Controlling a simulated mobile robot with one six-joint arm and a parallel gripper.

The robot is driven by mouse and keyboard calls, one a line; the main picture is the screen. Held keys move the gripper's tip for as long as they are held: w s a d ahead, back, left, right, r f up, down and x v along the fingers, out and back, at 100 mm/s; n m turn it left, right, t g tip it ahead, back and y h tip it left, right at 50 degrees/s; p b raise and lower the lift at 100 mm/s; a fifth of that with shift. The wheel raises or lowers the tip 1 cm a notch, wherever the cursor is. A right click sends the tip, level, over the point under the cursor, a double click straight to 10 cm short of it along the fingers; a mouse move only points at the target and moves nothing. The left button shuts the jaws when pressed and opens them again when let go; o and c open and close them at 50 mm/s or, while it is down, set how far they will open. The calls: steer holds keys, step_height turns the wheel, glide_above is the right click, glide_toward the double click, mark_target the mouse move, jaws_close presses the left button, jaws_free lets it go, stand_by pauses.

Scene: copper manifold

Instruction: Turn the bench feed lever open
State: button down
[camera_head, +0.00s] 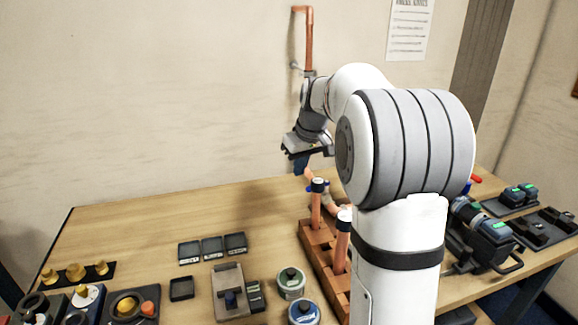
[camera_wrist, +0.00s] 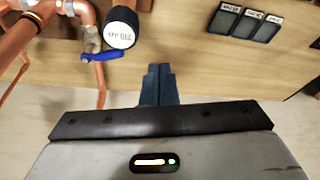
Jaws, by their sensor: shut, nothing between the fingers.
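A blue lever (camera_wrist: 101,56) sits on a valve on the copper pipework (camera_wrist: 38,32), at the upper left of the wrist view. It lies roughly across the picture, beside a black round cap with a white label (camera_wrist: 120,28). In the head view my arm hides much of the pipework, and I cannot make out the lever clearly. My gripper (camera_wrist: 158,70) has its dark blue fingers together and empty. They are apart from the lever, to its right in the wrist view. In the head view my gripper (camera_head: 301,168) hangs above the back of the bench, near the wall pipe.
A copper riser pipe (camera_head: 309,40) runs up the wall. Copper posts stand in a wooden block (camera_head: 311,245) on the bench. Small black trays (camera_head: 212,248), tins (camera_head: 291,282) and power tools (camera_head: 485,235) lie around. The back left of the bench (camera_head: 130,225) is clear.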

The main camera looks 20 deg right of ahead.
steer(key=w+d+f+n+p, duration=0.1)
steer(key=w+d+n, duration=0.1)
steer(key=w+d, duration=0.7)
steer(key=s+p+x, duration=0.1)
steer(key=p+x, duration=0.1)
steer(key=x, duration=0.8)
steer(key=shift+a+f+t+p, duration=0.3)
steer(key=shift+f, duration=0.05)
steer(key=shift+s, duration=0.15)
